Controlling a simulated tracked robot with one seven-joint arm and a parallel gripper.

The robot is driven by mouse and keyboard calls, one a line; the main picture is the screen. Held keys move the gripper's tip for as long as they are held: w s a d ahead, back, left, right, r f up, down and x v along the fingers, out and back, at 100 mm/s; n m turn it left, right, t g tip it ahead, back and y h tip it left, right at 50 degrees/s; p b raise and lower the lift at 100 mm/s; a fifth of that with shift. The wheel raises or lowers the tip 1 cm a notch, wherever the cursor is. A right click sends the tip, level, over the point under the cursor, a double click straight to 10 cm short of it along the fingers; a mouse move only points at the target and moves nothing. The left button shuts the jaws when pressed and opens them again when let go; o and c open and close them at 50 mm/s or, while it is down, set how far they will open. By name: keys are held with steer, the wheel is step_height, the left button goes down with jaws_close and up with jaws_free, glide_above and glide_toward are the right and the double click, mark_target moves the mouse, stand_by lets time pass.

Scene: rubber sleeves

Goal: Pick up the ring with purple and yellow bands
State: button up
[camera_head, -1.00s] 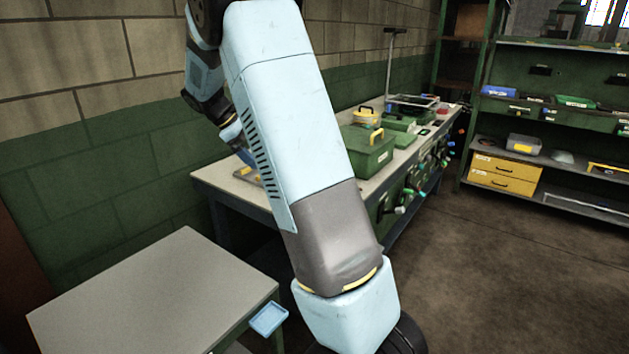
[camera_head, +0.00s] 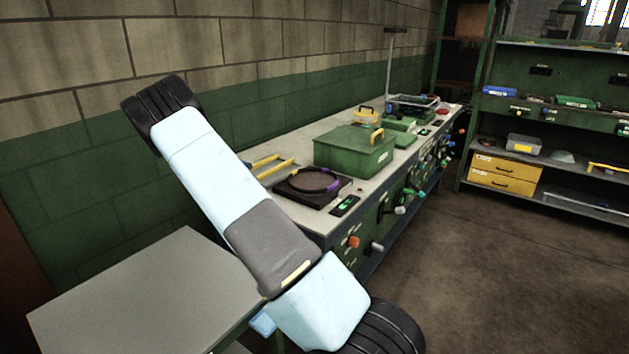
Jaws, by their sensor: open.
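A dark ring (camera_head: 333,187) with a purple band on its right side lies flat on a black square platform (camera_head: 312,201) near the front of the long workbench. A yellow band cannot be made out clearly at this size. My gripper is not in view; only my light blue and grey arm shows, rising from the lower right to a black joint at upper left. The ring is uncovered, to the right of the arm.
A green toolbox (camera_head: 352,152) stands just behind the ring. A small display (camera_head: 345,206) sits at its right and yellow bars (camera_head: 273,165) lie at its left. Knobs (camera_head: 353,242) stick out from the bench front. A bare grey table (camera_head: 140,290) stands nearer at left.

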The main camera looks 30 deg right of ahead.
glide_toward(287, 182)
steer(key=shift+d+f, duration=0.15)
steer(key=shift+d, duration=0.4)
steer(key=shift+d+f, duration=0.15)
steer(key=shift+d, duration=0.45)
steer(key=shift+s+x, duration=0.15)
steer(key=shift+x, duration=1.15)
steer(key=shift+s+x, duration=0.15)
steer(key=shift+x, duration=1.15)
steer(key=shift+a+f, duration=0.15)
steer(key=c, duration=1.8)
steer(key=shift+w+r, duration=0.1)
steer(key=shift+r, duration=0.5)
jaws_close()
step_height(287, 182, up, 2)
steer(key=shift+r, duration=0.25)
steer(key=s+r, duration=0.1)
steer(key=s+d+r, duration=0.1)
steer(key=r, duration=0.1)
steer(key=s+d+r, duration=0.1)
steer(key=s, duration=0.1)
steer(key=shift+r, duration=0.35)
steer(key=s+d+r, duration=0.4)
steer(key=s, duration=0.4)
steer(key=shift+s+r, duration=0.3)
